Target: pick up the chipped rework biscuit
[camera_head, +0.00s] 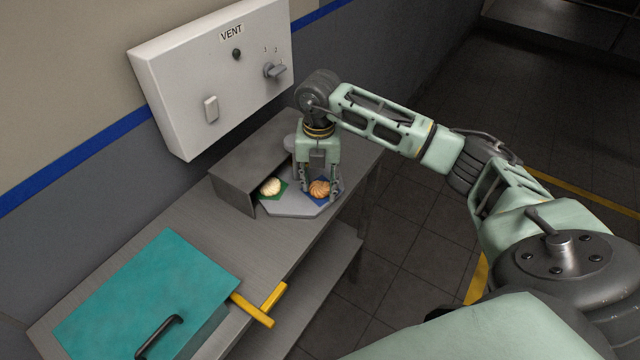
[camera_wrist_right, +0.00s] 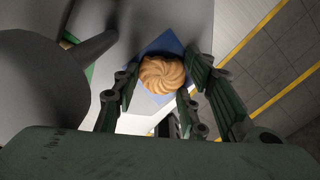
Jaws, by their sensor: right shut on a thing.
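A golden-brown swirled biscuit (camera_head: 319,188) is on a blue square (camera_head: 325,201) of a pale grey angular plate (camera_head: 290,209). My right gripper (camera_head: 320,192) points down over it, its fingers shut on the biscuit's sides. In the right wrist view the biscuit (camera_wrist_right: 163,75) sits between the fingers, over the blue patch (camera_wrist_right: 165,44); I cannot tell if it is lifted clear. No chip is plain on its visible top. A paler cream biscuit (camera_head: 270,186) lies on a green square (camera_head: 278,192) to the left. My left gripper is not in view.
A grey metal cover (camera_head: 236,186) stands beside the plate against the wall. A white VENT panel (camera_head: 217,75) hangs above. A teal box (camera_head: 145,290) with a black handle and a yellow T-shaped tool (camera_head: 262,305) are nearer on the metal bench (camera_head: 195,225). The bench between is clear.

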